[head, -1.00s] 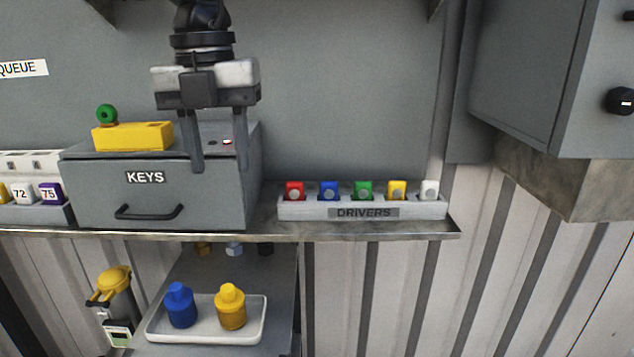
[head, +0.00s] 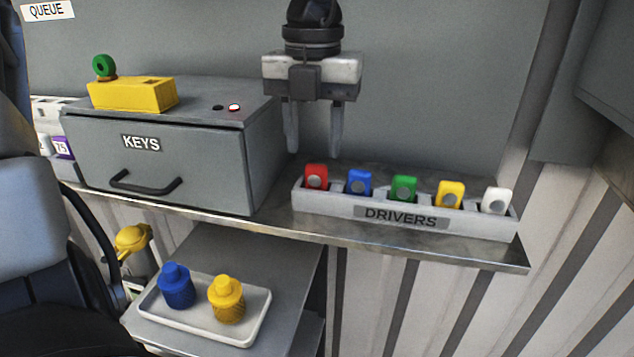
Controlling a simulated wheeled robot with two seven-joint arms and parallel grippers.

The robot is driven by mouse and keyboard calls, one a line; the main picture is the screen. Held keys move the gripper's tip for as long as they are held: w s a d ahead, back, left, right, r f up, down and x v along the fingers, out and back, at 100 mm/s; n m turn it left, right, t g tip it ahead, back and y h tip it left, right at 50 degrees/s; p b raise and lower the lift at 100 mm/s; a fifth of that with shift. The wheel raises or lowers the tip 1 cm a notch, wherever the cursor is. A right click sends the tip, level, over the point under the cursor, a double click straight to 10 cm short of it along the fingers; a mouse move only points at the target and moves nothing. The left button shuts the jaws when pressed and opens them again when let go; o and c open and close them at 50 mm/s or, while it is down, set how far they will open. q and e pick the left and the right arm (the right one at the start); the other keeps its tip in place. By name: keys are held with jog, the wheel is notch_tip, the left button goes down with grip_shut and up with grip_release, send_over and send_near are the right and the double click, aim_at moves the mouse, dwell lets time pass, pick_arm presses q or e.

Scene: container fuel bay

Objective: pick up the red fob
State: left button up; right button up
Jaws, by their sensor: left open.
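The red fob (head: 316,176) stands upright in the leftmost slot of the white rack labelled DRIVERS (head: 402,217). My left gripper (head: 313,152) is open and empty, pointing down. In the picture its fingertips are just above the red fob, one to either side of it; how far in front or behind they are I cannot tell. My right gripper is not seen.
Blue (head: 359,182), green (head: 404,188), yellow (head: 450,194) and white (head: 496,201) fobs stand right of the red one. The grey KEYS drawer box (head: 210,160) is close on the left, with a yellow block (head: 133,94) on top. A tray (head: 252,325) with two bottles is below.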

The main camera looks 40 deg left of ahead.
aim_at(316, 165)
pick_arm(q)
jog(key=f, duration=0.5)
jog(key=shift+w, duration=0.3)
jog(key=shift+c, duration=0.3)
jog(key=c, duration=0.7)
jog(key=shift+o, duration=0.2)
